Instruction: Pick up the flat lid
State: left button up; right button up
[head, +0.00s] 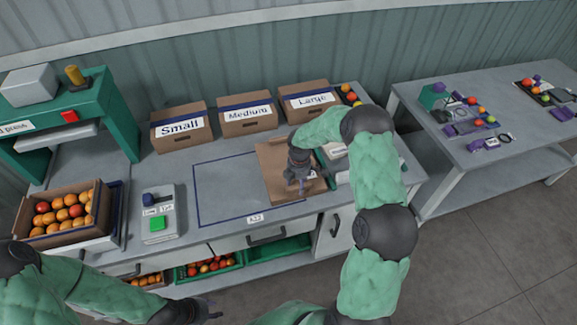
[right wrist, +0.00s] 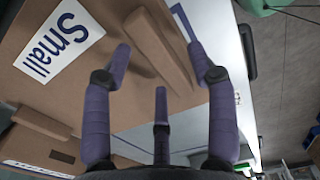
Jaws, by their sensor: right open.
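The flat lid is a brown cardboard piece (head: 268,160) lying on the worktable, right of the blue outlined area. In the right wrist view, brown cardboard with a white "Small" label (right wrist: 60,42) fills the upper left, and a raised cardboard strip (right wrist: 158,45) shows beyond the fingers. My right gripper (head: 298,186) is over the lid, partly hiding it. Its purple fingers (right wrist: 160,75) are spread apart and hold nothing; contact with the cardboard cannot be told. My left gripper (head: 206,311) is low at the front, before the table; its finger opening is unclear.
Boxes labelled Small (head: 180,141), Medium (head: 247,122) and Large (head: 306,114) stand along the back. A second table (head: 470,165) stands right.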

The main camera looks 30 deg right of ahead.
jog(key=shift+f, duration=0.35)
grip_shut()
jog(key=shift+r, duration=0.15)
